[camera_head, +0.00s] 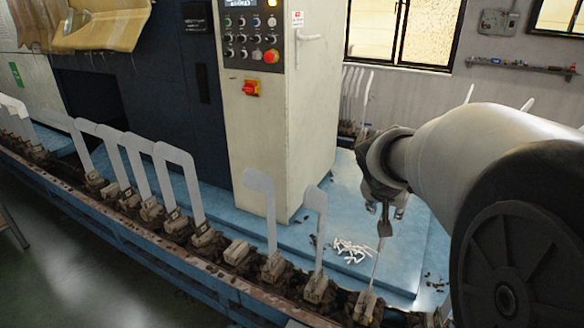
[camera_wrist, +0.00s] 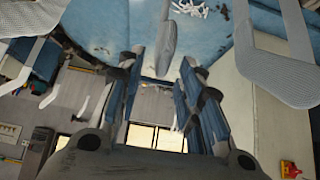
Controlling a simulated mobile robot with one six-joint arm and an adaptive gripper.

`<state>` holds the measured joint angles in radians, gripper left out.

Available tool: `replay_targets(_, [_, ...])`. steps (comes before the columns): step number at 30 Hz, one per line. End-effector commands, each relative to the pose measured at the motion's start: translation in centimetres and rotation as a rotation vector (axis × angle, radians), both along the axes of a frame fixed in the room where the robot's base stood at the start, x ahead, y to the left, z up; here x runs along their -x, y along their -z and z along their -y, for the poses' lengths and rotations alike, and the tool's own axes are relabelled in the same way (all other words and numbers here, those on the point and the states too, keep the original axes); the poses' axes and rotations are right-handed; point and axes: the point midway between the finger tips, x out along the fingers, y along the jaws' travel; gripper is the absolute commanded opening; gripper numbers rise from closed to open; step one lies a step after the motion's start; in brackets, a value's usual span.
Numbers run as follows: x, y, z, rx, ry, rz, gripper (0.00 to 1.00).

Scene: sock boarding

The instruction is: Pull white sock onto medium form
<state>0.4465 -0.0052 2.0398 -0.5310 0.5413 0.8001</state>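My gripper (camera_head: 384,207) is at the right in the head view, pointing down over the row of forms. In the wrist view its two dark-blue padded fingers (camera_wrist: 160,85) stand apart, with a gap between them. A thin grey form (camera_head: 379,255), seen nearly edge-on, rises below the gripper; its rounded end (camera_wrist: 168,48) shows between the fingers, with no clear contact. A small heap of white pieces (camera_head: 350,249) lies on the blue deck; I cannot tell whether it holds the white sock. No sock is plainly seen in the gripper. Which form is medium cannot be told.
Upright flat forms (camera_head: 316,222) stand along the dirty rail, one close left of my gripper. In the wrist view textured forms flank the fingers, left (camera_wrist: 30,50) and right (camera_wrist: 268,62). A beige control cabinet (camera_head: 262,130) stands behind. The blue deck (camera_head: 300,240) is mostly bare.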

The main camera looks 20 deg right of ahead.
Motion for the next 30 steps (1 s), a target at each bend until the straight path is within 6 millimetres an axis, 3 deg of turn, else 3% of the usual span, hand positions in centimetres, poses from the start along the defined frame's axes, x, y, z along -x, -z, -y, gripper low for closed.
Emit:
replay_targets(11, [0.2,-0.5,-0.3,0.001,0.000,0.002,0.36])
replay_targets(24, [3.5,-7.1,-4.3,0.002,-0.003,0.006,0.36])
replay_targets(30, [4.5,-9.0,-5.5,0.001,-0.001,0.002,0.36])
